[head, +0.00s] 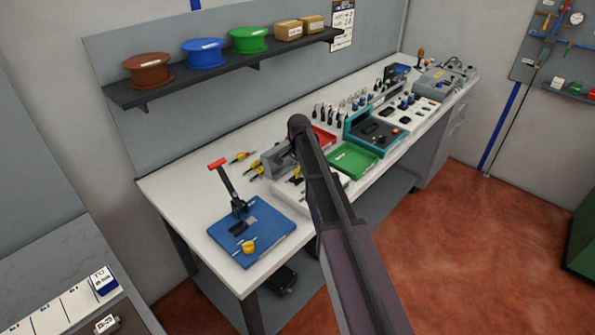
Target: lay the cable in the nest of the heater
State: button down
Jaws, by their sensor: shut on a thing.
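A teal-framed unit with a dark top (378,134) stands in the middle of the bench; I cannot tell whether it is the heater, and no nest can be made out. I cannot make out the cable. My arm rises from the bottom of the head view and crosses in front of the bench's front edge. My gripper does not show; my own arm links may hide it. What it holds cannot be seen.
A blue plate (270,225) with a red-handled lever press (225,180) lies at the bench's near end. A green tray (352,160), a red tray (323,137) and a grey block (277,163) crowd the middle. A shelf with spools (148,70) hangs behind.

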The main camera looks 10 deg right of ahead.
jog(key=shift+f+b, duration=0.75)
jog(key=shift+b, duration=0.05)
dwell(1.5)
jog(key=shift+s+f, duration=0.15)
jog(key=shift+s, duration=0.1)
dwell(0.6)
jog(key=shift+c, duration=2.4)
grip_release()
jog(key=shift+w+f, duration=0.1)
jog(key=shift+w, duration=0.1)
jog(key=shift+o, duration=0.2)
jog(key=o, duration=0.4)
jog(key=shift+c, duration=0.2)
jog(key=shift+w, duration=0.1)
